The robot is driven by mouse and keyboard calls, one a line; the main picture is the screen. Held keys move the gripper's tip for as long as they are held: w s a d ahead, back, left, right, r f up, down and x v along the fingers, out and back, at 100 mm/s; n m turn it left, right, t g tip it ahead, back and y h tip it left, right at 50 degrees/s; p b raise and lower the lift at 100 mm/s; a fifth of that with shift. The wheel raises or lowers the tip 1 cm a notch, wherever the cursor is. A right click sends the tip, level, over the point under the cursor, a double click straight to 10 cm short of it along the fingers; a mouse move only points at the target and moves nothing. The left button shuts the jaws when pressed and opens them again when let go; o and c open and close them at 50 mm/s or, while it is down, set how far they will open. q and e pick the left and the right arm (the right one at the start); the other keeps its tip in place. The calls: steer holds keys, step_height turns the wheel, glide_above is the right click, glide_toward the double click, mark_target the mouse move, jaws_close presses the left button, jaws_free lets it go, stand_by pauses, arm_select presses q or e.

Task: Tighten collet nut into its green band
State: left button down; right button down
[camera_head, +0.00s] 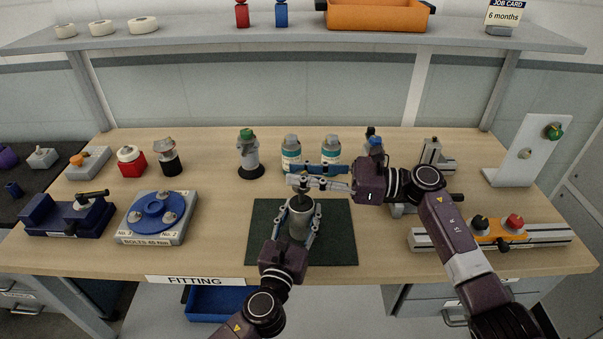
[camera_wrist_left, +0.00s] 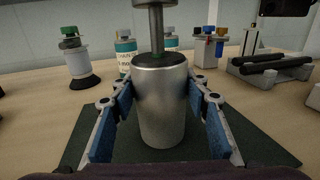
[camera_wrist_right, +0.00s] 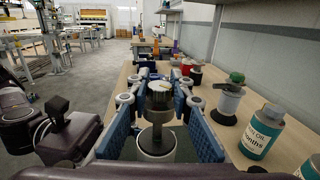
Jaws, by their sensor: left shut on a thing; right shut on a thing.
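A grey metal cylinder (camera_head: 300,222) stands upright on the dark green mat (camera_head: 342,240). My left gripper (camera_head: 298,232) is shut around its sides; the left wrist view shows the cylinder (camera_wrist_left: 162,110) between blue pads. My right gripper (camera_head: 300,183) is above it, shut on a silver round-headed piece (camera_wrist_right: 160,98). The piece's narrow stem (camera_wrist_left: 157,22) runs down to the cylinder's dark top.
Behind the mat stand a green-capped grey bottle (camera_head: 248,155) and teal-labelled bottles (camera_head: 291,155). A blue round bolt tray (camera_head: 155,212) is at left. A rail with red and black knobs (camera_head: 495,232) is at right. The mat's front right corner is clear.

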steer(key=shift+f+m+t, duration=0.1)
steer(key=shift+m+t, duration=0.2)
steer(key=shift+t, duration=0.1)
steer(key=m+t+h, duration=0.1)
steer(key=m+t, duration=0.2)
steer(key=t, duration=0.1)
steer(key=shift+f+h, duration=0.1)
steer(key=shift+h, duration=0.3)
steer(key=shift+d+m+t+h, duration=0.1)
steer(key=shift+m+t+h, duration=0.55)
steer(key=shift+t, duration=0.65)
steer(key=shift+m, duration=0.25)
steer(key=c, duration=1.7)
jaws_free()
steer(key=v, duration=1.2)
